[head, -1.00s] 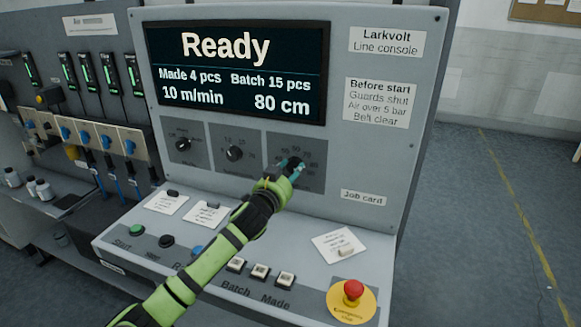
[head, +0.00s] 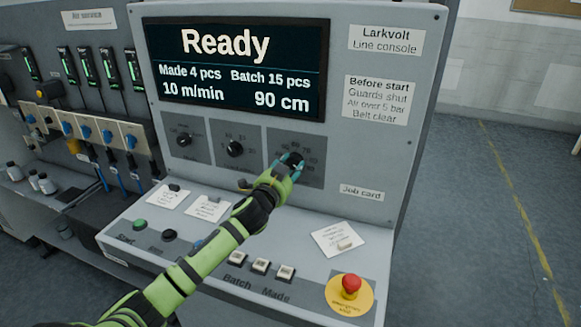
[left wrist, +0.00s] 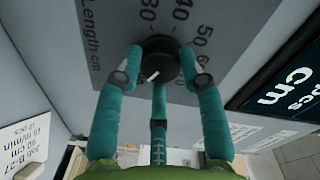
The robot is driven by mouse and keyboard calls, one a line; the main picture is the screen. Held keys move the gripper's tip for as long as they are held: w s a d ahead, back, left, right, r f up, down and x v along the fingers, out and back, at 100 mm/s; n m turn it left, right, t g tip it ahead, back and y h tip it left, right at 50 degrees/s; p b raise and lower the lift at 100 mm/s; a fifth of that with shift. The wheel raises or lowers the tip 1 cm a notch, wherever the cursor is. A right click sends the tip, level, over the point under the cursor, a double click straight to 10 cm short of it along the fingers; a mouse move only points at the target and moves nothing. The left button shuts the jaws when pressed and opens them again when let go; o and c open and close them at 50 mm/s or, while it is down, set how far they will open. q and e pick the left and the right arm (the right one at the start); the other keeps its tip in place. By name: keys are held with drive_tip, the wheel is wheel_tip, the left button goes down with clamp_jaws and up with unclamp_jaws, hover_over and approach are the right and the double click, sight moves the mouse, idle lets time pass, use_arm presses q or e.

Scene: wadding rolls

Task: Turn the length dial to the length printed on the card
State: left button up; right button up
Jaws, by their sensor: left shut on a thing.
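The length dial (head: 292,159) is a black knob on a dark grey panel at the right of the console's dial row. In the left wrist view the knob (left wrist: 163,57) shows a white pointer mark among printed numbers, beside "Length cm". My left gripper (head: 281,172) is shut on the knob, with teal fingers around it. The screen (head: 240,70) reads Ready, Made 4 pcs, Batch 15 pcs, 10 m/min and 90 cm. The white job card (head: 337,238) lies on the sloped desk. In the left wrist view a card (left wrist: 25,145) seems to read 90 cm. My right gripper is out of view.
Two other dials (head: 184,140) (head: 235,148) sit left of the length dial. Below are push buttons, white Batch and Made keys (head: 260,266), and a red emergency stop (head: 351,286). Open floor lies to the right.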

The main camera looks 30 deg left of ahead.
use_arm(q)
drive_tip(key=shift+a+f, duration=0.15)
drive_tip(key=shift+f, duration=0.2)
drive_tip(key=o, duration=1.1)
drive_tip(key=shift+c, duration=0.2)
drive_tip(key=shift+o, duration=0.3)
drive_tip(key=shift+a+r, duration=0.1)
drive_tip(key=shift+a, duration=0.05)
drive_tip(key=shift+r, duration=0.1)
drive_tip(key=shift+s+d, duration=0.15)
drive_tip(key=shift+d, duration=0.05)
drive_tip(key=shift+s, duration=0.3)
drive_tip(key=s+d, duration=0.2)
drive_tip(key=s, duration=0.9)
drive_tip(key=shift+r, duration=0.2)
